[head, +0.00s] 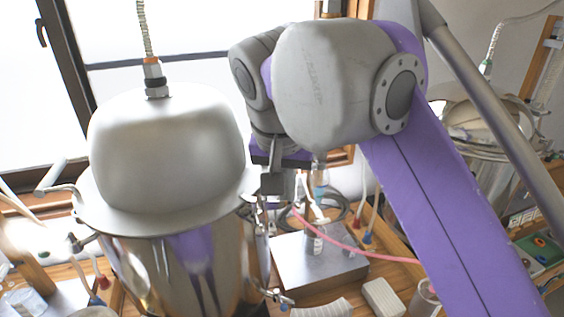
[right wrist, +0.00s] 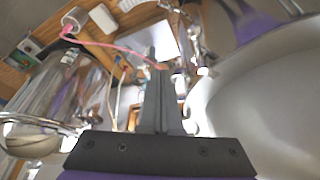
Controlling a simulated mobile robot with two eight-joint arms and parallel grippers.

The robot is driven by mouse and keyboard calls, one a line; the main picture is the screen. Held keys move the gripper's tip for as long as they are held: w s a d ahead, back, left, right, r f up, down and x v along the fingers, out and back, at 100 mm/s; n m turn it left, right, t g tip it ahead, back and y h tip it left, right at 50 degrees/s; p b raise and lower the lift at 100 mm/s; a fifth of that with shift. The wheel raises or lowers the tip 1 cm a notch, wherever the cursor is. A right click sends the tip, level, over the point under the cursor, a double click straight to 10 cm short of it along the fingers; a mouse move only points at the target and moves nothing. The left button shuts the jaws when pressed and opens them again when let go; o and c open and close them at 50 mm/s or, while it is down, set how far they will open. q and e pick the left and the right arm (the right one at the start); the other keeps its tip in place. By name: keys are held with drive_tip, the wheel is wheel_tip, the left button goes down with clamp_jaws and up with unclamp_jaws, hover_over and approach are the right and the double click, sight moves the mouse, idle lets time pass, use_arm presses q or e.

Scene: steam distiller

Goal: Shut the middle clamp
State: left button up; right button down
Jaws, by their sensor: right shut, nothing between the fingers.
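The steel distiller pot (head: 170,262) stands at left with its domed lid (head: 165,150) on top. A clamp (head: 258,215) sits on the right side of its rim, close to my right gripper; its lever position is too small to tell. Another clamp (head: 62,190) juts out at the left rim. I cannot tell for sure which is the middle clamp. My right gripper (head: 275,188) is shut and empty, just right of the lid rim. In the right wrist view its closed fingers (right wrist: 155,65) point beside the lid (right wrist: 265,85), with metal clamp parts (right wrist: 200,65) nearby. My left gripper is not in view.
A steel box (head: 315,268) stands on the wooden table right of the pot, with a pink tube (head: 365,252) running across above it. A hose (head: 143,30) rises from the lid. A second steel vessel (head: 480,125) stands at back right. A window is behind.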

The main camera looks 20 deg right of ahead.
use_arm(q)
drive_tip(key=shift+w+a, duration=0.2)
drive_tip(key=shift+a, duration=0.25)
use_arm(e)
drive_tip(key=a+r, duration=0.3)
drive_tip(key=r, duration=0.2)
drive_tip(key=shift+r, duration=0.4)
drive_tip(key=shift+w+a, duration=0.1)
drive_tip(key=shift+a, duration=0.05)
